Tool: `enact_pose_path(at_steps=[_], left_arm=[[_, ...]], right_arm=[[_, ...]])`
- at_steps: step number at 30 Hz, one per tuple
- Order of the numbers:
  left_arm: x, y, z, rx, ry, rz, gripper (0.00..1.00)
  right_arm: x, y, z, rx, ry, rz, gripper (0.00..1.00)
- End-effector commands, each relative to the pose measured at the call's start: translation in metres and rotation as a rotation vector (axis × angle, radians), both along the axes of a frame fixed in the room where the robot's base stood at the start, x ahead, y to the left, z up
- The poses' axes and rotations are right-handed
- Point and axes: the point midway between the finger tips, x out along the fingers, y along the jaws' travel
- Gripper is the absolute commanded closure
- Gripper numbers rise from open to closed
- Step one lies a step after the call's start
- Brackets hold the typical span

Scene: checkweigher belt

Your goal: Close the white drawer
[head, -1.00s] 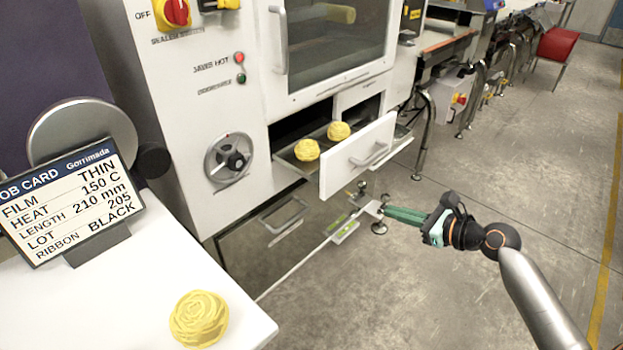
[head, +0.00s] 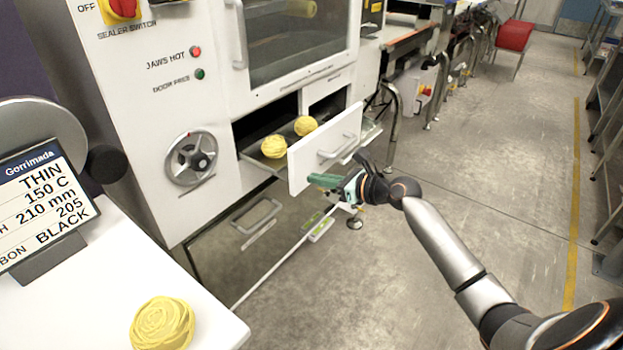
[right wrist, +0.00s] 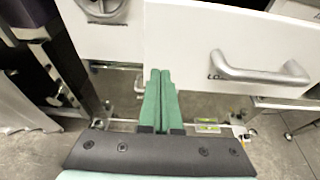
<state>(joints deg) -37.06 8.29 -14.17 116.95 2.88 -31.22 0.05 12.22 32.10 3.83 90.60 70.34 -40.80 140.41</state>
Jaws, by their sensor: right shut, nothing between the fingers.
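The white drawer (head: 318,150) is pulled out of the machine, and two yellow rose-shaped pieces (head: 274,146) show inside it. Its front has a bar handle, which also shows in the right wrist view (right wrist: 262,72). My right gripper (head: 312,179) is shut and empty, its green fingers close to the lower part of the drawer front. In the right wrist view, the shut fingertips (right wrist: 160,74) overlap the lower left part of the drawer front, left of the handle. I cannot tell whether they touch it. My left gripper is not in view.
A second drawer with a metal handle (head: 257,216) is below, in the machine's lower part. A white table (head: 85,310) at the lower left holds a yellow rose-shaped piece (head: 162,323) and a job card (head: 40,205).

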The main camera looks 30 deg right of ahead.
Motion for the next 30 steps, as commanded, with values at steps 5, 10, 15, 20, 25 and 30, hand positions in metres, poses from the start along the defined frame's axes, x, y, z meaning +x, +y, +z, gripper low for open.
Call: enact_pose_path(at_steps=[5,10,15,20,25,30], left_arm=[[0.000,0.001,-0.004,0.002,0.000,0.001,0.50],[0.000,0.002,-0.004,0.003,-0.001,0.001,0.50],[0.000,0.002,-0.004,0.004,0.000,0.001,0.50],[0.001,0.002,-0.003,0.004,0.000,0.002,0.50],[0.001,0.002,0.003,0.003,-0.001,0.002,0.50],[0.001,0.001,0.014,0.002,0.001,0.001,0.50]], right_arm=[[0.015,0.006,-0.001,0.002,0.001,-0.001,1.00],[0.020,0.009,0.000,0.000,0.001,0.000,1.00],[0.020,0.009,0.000,0.000,0.001,0.000,1.00],[0.020,0.009,0.000,0.001,0.001,0.001,1.00],[0.028,0.012,0.002,0.003,0.001,0.000,1.00],[0.050,0.022,0.005,0.007,0.001,0.000,1.00]])
